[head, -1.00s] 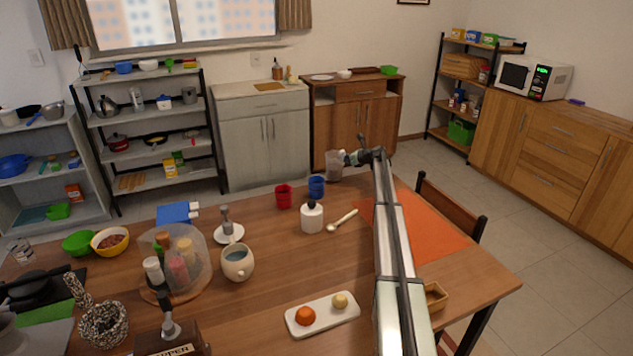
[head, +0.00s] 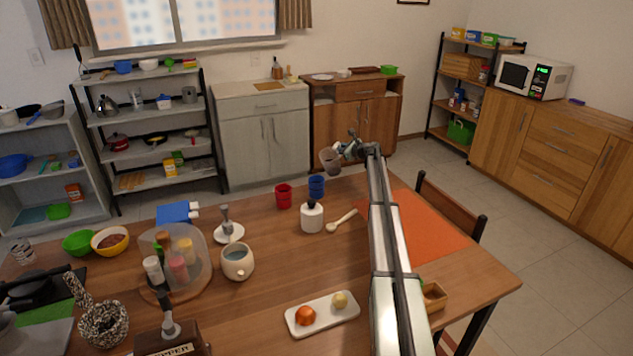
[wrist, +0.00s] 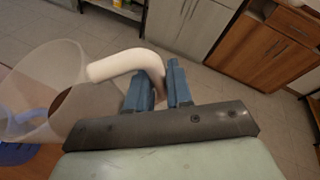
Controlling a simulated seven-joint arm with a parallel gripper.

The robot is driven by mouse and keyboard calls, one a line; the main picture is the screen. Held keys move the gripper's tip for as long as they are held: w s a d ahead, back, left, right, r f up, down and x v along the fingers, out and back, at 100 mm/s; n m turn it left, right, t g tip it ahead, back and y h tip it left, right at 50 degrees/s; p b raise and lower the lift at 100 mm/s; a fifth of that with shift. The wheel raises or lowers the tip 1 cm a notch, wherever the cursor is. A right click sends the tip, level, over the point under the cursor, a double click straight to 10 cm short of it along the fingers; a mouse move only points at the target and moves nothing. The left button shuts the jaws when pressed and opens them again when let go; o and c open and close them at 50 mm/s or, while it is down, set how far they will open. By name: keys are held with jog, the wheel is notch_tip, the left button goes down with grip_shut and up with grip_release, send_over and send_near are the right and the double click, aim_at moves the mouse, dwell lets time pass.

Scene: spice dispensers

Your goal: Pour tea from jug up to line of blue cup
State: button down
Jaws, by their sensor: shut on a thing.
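My gripper (wrist: 160,85) is shut on the pale handle (wrist: 128,62) of the clear jug (wrist: 85,95). In the head view the jug (head: 329,160) is held up at the far edge of the table, tilted, just above and right of the blue cup (head: 317,186). A dark brown patch of tea (wrist: 62,100) shows inside the jug in the wrist view. The blue cup stands upright on the table; a blue piece of it (wrist: 14,153) shows under the jug in the wrist view. The tea level inside the cup cannot be seen.
A red cup (head: 283,195) stands just left of the blue cup. An orange mat (head: 420,228) is at the right. A mug (head: 237,261) and a white tray (head: 322,314) are closer to me.

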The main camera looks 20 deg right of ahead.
aim_at(339, 144)
jog(key=r, duration=0.1)
jog(key=s+a+r+n, duration=0.1)
jog(key=a, duration=0.1)
jog(key=shift+s+r+t+h, duration=0.25)
jog(key=shift+r+t+h, duration=0.05)
jog(key=shift+r+t, duration=0.1)
jog(key=shift+r+n, duration=0.15)
jog(key=shift+n, duration=0.15)
jog(key=shift+s+a+r+n+t, duration=0.2)
jog(key=shift+a+r+n+t, duration=0.1)
jog(key=shift+r+n, duration=0.25)
jog(key=shift+s+a+r+n+t, duration=0.2)
jog(key=shift+a+r+n+t, duration=0.1)
jog(key=shift+r, duration=0.4)
jog(key=shift+s+a+r+n+t, duration=0.2)
jog(key=shift+a+r+n, duration=0.1)
jog(key=shift+r+n, duration=0.25)
dwell(2.8)
